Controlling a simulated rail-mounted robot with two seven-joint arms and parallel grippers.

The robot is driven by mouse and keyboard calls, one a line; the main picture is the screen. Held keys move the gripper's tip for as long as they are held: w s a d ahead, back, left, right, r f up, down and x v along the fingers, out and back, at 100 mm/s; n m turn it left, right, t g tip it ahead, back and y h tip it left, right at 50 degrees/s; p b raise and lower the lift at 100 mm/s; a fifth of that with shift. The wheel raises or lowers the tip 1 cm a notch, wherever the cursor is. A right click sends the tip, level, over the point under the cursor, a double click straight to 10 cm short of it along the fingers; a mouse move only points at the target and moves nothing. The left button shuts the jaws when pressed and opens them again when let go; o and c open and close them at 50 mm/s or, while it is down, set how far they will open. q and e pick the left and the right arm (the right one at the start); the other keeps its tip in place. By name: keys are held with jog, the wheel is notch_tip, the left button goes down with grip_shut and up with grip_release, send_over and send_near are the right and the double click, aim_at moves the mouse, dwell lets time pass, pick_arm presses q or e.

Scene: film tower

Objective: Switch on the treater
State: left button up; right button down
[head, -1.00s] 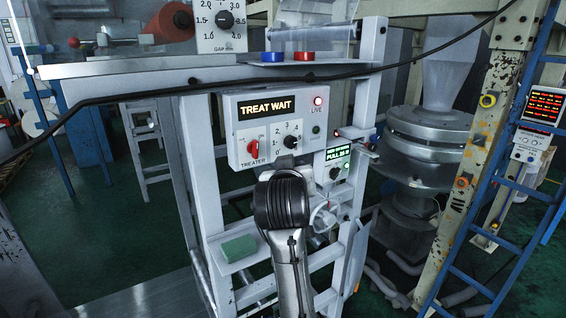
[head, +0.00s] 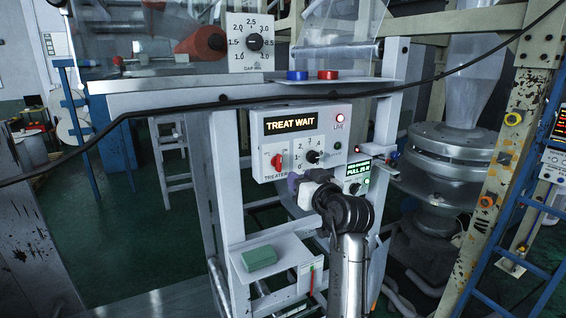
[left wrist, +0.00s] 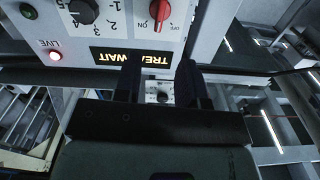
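The treater panel (head: 262,180) is a light box with a lit "TREAT WAIT" display (head: 290,124). Its red treater switch (head: 277,162) sits at lower left, beside a black dial (head: 312,157). The LIVE lamp (head: 340,118) glows red. My left gripper (head: 296,183) is near the panel's lower edge in the head view. In the left wrist view the panel appears upside down. There the red switch (left wrist: 159,14) lies beyond the two dark fingers, which stand apart with nothing between them; the left gripper (left wrist: 159,72) is open. My right gripper is not in view.
A grey frame holds the panel, with a green block (head: 259,258) on a lower shelf. A black cable (head: 215,105) crosses in front. A green-lit pull display (head: 358,170) is right of the panel.

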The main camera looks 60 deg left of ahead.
aim_at(281, 163)
pick_arm(q)
jog(key=a+p, duration=0.1)
jog(key=a, duration=0.2)
jog(key=a+p, duration=0.1)
jog(key=a, duration=0.4)
jog(key=shift+w+a+r+p, duration=0.15)
jog(key=shift+w+a+p, duration=0.15)
jog(key=shift+w+p, duration=0.1)
jog(key=shift+w+a, duration=0.1)
jog(key=shift+a, duration=0.85)
jog(key=shift+c, duration=0.5)
grip_shut()
